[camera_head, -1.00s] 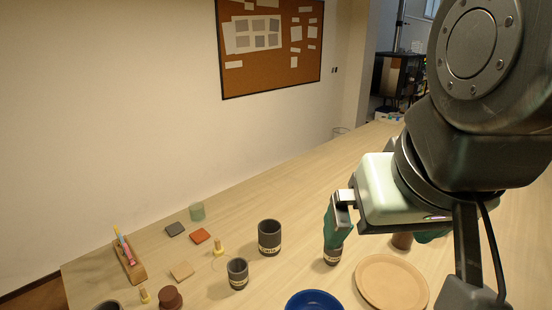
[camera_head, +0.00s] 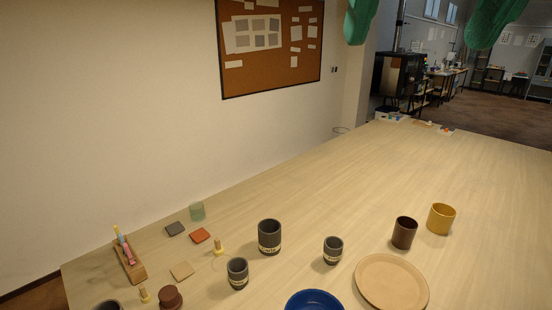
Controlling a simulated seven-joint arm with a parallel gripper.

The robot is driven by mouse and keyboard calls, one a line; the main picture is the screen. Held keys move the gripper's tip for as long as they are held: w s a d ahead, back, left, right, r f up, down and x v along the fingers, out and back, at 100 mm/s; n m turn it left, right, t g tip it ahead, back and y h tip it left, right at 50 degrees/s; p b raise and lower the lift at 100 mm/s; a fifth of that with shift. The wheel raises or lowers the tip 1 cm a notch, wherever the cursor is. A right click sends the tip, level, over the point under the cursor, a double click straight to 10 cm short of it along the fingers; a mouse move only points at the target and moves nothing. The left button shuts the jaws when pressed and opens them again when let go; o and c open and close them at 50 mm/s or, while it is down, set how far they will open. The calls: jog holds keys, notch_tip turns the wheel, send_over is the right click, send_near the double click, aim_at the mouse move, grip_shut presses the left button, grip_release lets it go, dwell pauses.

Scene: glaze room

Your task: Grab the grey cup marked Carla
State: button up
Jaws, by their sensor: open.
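Several dark grey cups with pale name bands stand on the wooden table. The largest grey cup (camera_head: 270,237) is upright near the middle; its band may read Carla, but the letters are too small to be sure. A smaller grey cup (camera_head: 238,273) stands to its front left and another small grey cup (camera_head: 333,250) to its right; I cannot read their bands. A further dark cup (camera_head: 109,306) is cut off at the bottom left edge. My gripper (camera_head: 425,30) is at the top edge, its green fingers wide apart and empty, high above the table.
A blue bowl (camera_head: 314,302) and a beige plate (camera_head: 392,282) lie at the front. A brown cup (camera_head: 404,233) and a yellow cup (camera_head: 441,218) stand at right.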

notch_tip(320, 180, up, 6)
jog(key=w+a+r+m+y, duration=0.1)
jog(key=w+a+m+y, duration=0.3)
jog(key=w, duration=0.7)
jog(key=w+a+r+m+y, duration=0.1)
jog(key=w+a+m, duration=0.4)
jog(key=w, duration=0.5)
jog(key=w+d+f+m+y, duration=0.15)
jog(key=w+m+y, duration=0.25)
jog(key=w+m, duration=0.4)
jog(key=w+d+f+m+y, duration=0.15)
jog(key=w+m+y, duration=0.35)
jog(key=w, duration=0.6)
jog(key=h, duration=0.2)
send_near(260, 227)
jog(key=shift+m+g+y, duration=0.3)
jog(key=shift+m, duration=0.1)
jog(key=x, duration=0.8)
jog(key=shift+w+d+f, duration=0.1)
jog(key=shift+w+f, duration=0.25)
jog(key=shift+f, duration=0.05)
jog(key=c, duration=1)
